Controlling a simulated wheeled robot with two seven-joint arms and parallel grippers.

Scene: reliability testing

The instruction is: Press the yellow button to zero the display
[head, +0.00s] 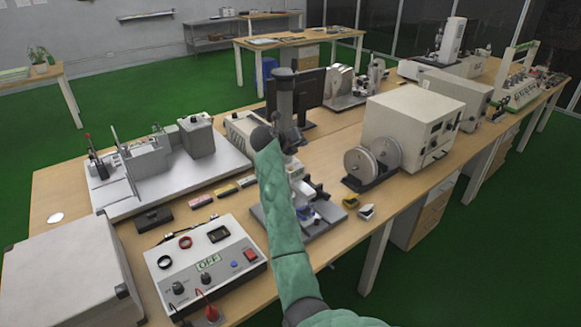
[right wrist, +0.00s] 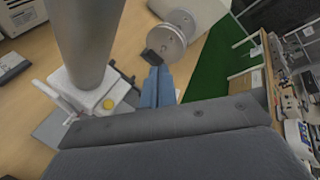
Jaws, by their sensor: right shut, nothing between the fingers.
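The yellow button (right wrist: 108,103) is a small round disc on a white plate at the foot of a thick grey column (right wrist: 88,40), in the right wrist view. My right gripper (right wrist: 157,72) shows there as two blue fingers side by side, shut and empty. They lie to the right of the button in that picture and cover no part of it. In the head view my green-sleeved right arm (head: 280,215) reaches over the bench and partly hides the instrument there. I cannot make out the button or the fingertips clearly in that view. My left gripper is not in view.
A control box (head: 205,265) with knobs, a small display and a red switch stands left of my arm. A spool device (head: 358,163) and a large white box (head: 412,120) stand to the right. Small blocks (head: 367,211) lie near the front edge.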

